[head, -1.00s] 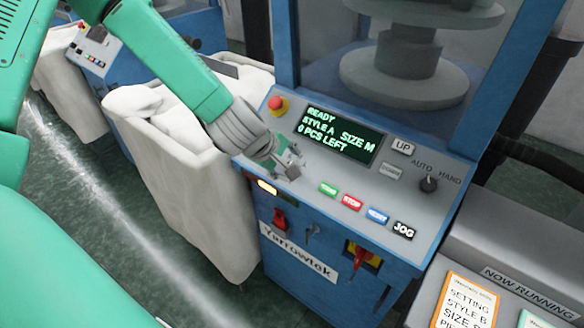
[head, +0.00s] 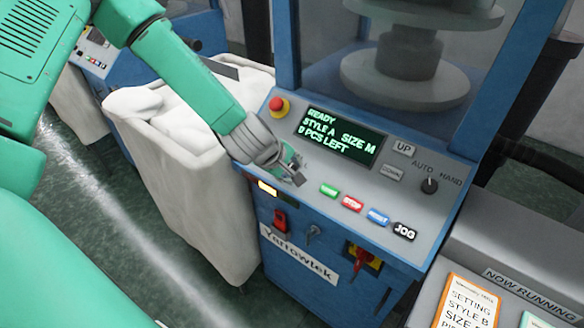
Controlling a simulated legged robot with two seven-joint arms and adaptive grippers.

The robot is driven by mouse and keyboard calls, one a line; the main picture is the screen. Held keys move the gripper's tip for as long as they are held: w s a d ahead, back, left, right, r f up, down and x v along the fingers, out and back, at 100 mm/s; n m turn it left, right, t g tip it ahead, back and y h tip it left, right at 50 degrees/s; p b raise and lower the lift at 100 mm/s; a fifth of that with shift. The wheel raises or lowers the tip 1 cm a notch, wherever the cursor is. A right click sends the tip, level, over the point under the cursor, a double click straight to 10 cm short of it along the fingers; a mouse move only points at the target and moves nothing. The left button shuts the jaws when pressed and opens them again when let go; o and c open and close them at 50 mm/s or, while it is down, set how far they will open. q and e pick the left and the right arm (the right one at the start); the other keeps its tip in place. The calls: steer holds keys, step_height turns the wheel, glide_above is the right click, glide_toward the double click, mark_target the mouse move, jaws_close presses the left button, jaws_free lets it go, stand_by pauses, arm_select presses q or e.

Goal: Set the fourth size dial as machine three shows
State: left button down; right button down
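The blue knitting machine in front has a grey sloping panel (head: 318,168). Its green-lettered display (head: 340,135) reads READY, STYLE A, SIZE M and a pieces-left line. My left gripper (head: 296,176) is low over the panel, below the display's left end and above the lit amber button (head: 268,188). Its fingers are small and seen at a slant, so I cannot tell whether they are open or shut. Anything right under it is hidden, and no size dial shows clearly. My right gripper is not in view.
The panel also has a red stop knob (head: 278,105), UP button (head: 403,149), AUTO/HAND knob (head: 429,186), and JOG button (head: 404,231). An orange-edged card (head: 468,302) reads SETTING STYLE B. A white fabric bin (head: 195,190) stands left of the machine.

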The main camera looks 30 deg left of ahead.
arm_select(q)
steer(key=shift+a, duration=0.2)
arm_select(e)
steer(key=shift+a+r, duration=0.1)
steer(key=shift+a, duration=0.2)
arm_select(q)
steer(key=shift+d+r+m, duration=0.1)
steer(key=shift+m, duration=0.2)
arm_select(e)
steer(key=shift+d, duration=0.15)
arm_select(q)
steer(key=m+p, duration=0.1)
steer(key=m, duration=0.2)
steer(key=shift+w+p, duration=0.1)
steer(key=shift+p, duration=0.2)
steer(key=shift+w+r+m+p, duration=0.1)
steer(key=shift+m+p, duration=0.5)
steer(key=shift+m, duration=2.1)
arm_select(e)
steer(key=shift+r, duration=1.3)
arm_select(q)
steer(key=c, duration=1.3)
jaws_free()
steer(key=shift+o, duration=0.2)
